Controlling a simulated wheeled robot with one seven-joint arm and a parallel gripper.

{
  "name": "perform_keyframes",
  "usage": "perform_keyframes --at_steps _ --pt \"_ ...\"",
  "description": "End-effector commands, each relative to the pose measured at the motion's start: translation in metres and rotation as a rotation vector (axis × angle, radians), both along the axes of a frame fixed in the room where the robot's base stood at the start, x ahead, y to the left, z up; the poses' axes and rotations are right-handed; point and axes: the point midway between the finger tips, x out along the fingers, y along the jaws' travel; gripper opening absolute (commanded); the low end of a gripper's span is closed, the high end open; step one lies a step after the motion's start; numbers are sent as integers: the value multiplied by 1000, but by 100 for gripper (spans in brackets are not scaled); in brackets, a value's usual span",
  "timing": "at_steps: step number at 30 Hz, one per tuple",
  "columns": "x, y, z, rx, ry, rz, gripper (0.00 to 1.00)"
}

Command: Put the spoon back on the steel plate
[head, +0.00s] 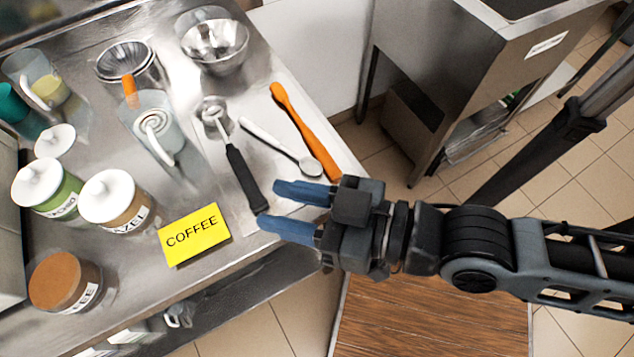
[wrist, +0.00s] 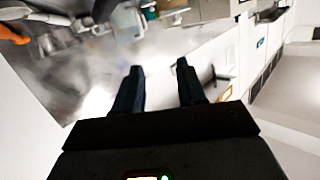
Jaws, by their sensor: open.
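A pale spoon (head: 280,145) lies on the steel counter in the head view, its round bowl toward the near right. It lies between an orange spatula (head: 305,130) and a black-handled scoop (head: 245,180). The surface under these utensils looks like a flat, bright steel plate (head: 268,108), though its edges are hard to tell from the counter. My gripper (head: 268,206) is open and empty, its blue fingers near the end of the black handle, nearer the front edge than the spoon. In the wrist view, nothing shows between the fingertips (wrist: 160,66).
A yellow COFFEE sign (head: 194,235) stands left of my gripper. Lidded jars (head: 115,198), a jug (head: 155,125) and steel bowls (head: 215,42) occupy the counter's left and back. A steel cabinet (head: 465,75) stands beyond a floor gap at right.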

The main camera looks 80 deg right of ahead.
Motion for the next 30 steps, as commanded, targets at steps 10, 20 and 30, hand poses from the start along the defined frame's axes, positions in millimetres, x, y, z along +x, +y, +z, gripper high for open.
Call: perform_keyframes --at_steps 10,20,30 --pt "-79 -36 -5 -94 98 56 40" --pt "-82 -37 -5 -97 101 60 40" --pt "-82 -37 -5 -97 101 59 40"
